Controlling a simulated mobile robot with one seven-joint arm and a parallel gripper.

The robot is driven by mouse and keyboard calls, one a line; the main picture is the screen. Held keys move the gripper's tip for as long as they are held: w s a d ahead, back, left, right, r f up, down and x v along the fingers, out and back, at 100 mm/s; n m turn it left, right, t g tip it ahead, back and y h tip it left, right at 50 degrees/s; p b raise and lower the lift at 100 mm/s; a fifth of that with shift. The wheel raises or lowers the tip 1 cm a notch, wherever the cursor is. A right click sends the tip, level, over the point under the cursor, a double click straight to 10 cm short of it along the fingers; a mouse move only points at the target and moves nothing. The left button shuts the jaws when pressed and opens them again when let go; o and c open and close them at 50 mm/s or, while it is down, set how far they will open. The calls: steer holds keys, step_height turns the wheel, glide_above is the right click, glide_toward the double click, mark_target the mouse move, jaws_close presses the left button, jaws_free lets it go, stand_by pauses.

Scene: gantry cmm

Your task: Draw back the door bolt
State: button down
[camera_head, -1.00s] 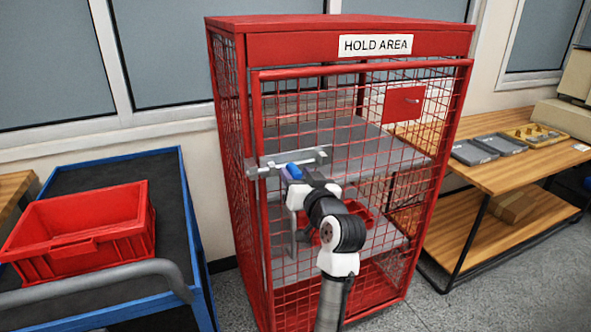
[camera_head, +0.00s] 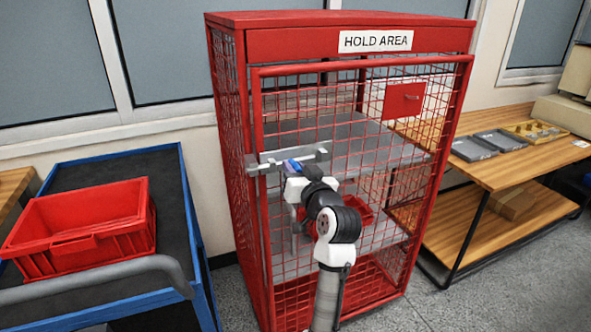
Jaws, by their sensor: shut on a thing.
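The door bolt (camera_head: 313,154) is a grey metal bar across the left edge of the red mesh door (camera_head: 263,110). Its left end sits in a grey fitting (camera_head: 252,165) on the cage's front left post. My gripper (camera_head: 292,166), with a blue part showing, is at the bolt's middle and shut on it. My white and black wrist and arm hide the fingertips and the grasped part. The door appears closed in the frame of the red cage (camera_head: 340,25) marked HOLD AREA.
A blue cart (camera_head: 168,210) with a red crate (camera_head: 80,235) and a grey handle stands at the left. A wooden bench (camera_head: 500,175) with grey trays stands at the right. Grey shelves with a red bin are inside the cage. Some floor is clear between cage and bench.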

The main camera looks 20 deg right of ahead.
mark_target(311, 159)
steer(key=d+b, duration=0.1)
steer(key=d, duration=0.4)
steer(key=shift+d+r, duration=0.1)
steer(key=shift+d, duration=0.05)
steer(key=c, duration=1.2)
jaws_free()
steer(key=shift+d, duration=0.2)
steer(key=shift+a, duration=0.1)
steer(key=s+b, duration=0.2)
steer(key=s, duration=1.1)
steer(key=shift+s+d+b, duration=0.25)
steer(key=shift+s+b, duration=0.1)
steer(key=shift+b, duration=0.05)
